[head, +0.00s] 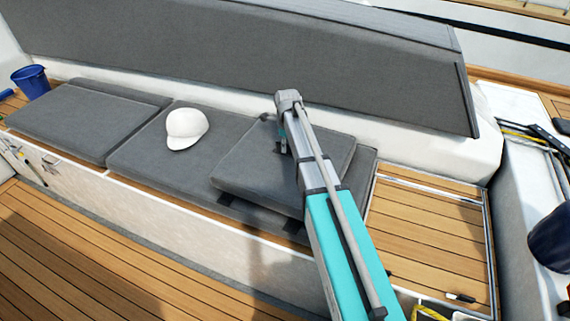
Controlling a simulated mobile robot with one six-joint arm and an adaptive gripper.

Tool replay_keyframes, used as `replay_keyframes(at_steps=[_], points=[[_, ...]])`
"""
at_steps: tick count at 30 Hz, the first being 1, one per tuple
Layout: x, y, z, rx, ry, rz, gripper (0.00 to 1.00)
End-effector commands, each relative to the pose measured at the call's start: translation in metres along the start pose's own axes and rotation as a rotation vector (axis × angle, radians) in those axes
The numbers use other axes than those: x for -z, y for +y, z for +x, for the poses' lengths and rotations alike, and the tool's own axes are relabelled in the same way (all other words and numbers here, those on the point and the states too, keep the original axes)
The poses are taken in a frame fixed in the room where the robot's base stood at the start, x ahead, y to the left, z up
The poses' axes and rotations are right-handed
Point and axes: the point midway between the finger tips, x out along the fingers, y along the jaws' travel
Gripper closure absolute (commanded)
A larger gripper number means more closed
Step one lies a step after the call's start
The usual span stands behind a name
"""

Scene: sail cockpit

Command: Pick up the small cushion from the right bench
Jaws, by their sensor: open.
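The small cushion (240,167) is dark grey and square. It lies flat on top of the longer grey bench cushion (135,152), towards its right end. My arm reaches in from the lower right and covers part of the small cushion's right side. My gripper (280,149) points down at the far part of the small cushion and is small and dark in the head view. It is open with nothing seen in it. I cannot tell whether its fingertips touch the cushion.
A white cap-like helmet (186,128) lies on the long cushion, left of the small one. Another grey cushion (75,120) and a blue bucket (32,82) are further left. A grey backrest (250,65) rises behind. Bare slatted wood (425,225) lies to the right.

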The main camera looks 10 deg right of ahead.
Motion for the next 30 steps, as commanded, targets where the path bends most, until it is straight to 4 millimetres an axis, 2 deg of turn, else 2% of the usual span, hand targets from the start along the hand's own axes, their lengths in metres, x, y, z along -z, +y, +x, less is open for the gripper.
replay_keyframes(at_steps=[18, 20, 27, 30], points=[[-0.0002, 0.0001, 0.0010, 0.000, 0.000, 0.000, 0.47], [-0.0002, 0.0001, 0.0010, 0.000, 0.000, 0.000, 0.56], [-0.0003, 0.0002, 0.0010, 0.000, 0.000, -0.001, 1.00], [-0.0003, 0.0001, 0.0010, 0.000, 0.000, -0.001, 1.00]])
